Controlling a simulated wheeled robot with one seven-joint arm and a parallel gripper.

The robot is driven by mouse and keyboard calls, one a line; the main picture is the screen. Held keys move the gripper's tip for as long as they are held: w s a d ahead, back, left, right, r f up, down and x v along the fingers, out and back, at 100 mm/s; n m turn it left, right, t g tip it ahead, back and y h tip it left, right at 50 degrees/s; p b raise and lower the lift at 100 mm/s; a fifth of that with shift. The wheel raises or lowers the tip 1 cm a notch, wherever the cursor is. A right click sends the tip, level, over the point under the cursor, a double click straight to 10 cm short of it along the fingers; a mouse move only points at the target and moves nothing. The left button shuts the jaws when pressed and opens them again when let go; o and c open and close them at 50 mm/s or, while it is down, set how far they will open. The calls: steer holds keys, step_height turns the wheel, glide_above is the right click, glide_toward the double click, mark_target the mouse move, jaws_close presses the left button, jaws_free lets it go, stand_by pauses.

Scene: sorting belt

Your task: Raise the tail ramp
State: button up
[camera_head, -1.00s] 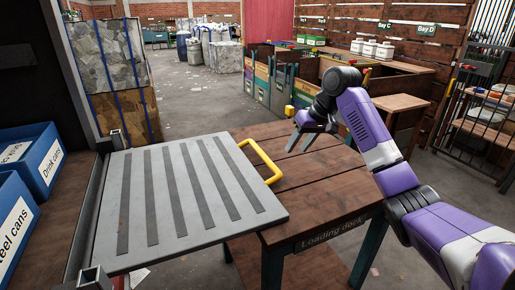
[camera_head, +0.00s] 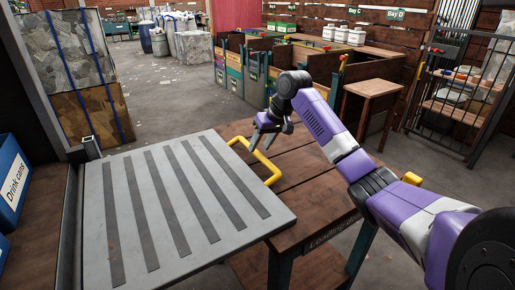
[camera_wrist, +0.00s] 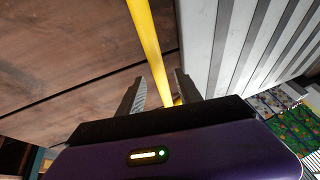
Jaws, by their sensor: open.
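The tail ramp (camera_head: 150,215) is a grey plate with several dark strips. It lies about flat, and its right edge reaches over the wooden loading dock table (camera_head: 305,185). A yellow bar handle (camera_head: 262,163) stands out from the ramp's right edge. My gripper (camera_head: 262,143) is at the far end of this handle. In the wrist view the yellow handle (camera_wrist: 148,45) runs between the two open fingers of my gripper (camera_wrist: 160,90), and the ramp (camera_wrist: 240,45) is at the right. I cannot tell whether a finger touches the handle.
Stacked bales (camera_head: 85,115) stand behind the ramp. A small wooden table (camera_head: 374,88) and a barred gate (camera_head: 455,100) are at the right. Open floor (camera_head: 180,95) lies beyond the ramp.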

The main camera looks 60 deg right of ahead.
steer(key=shift+x, duration=1.1)
jaws_close()
stand_by(0.7)
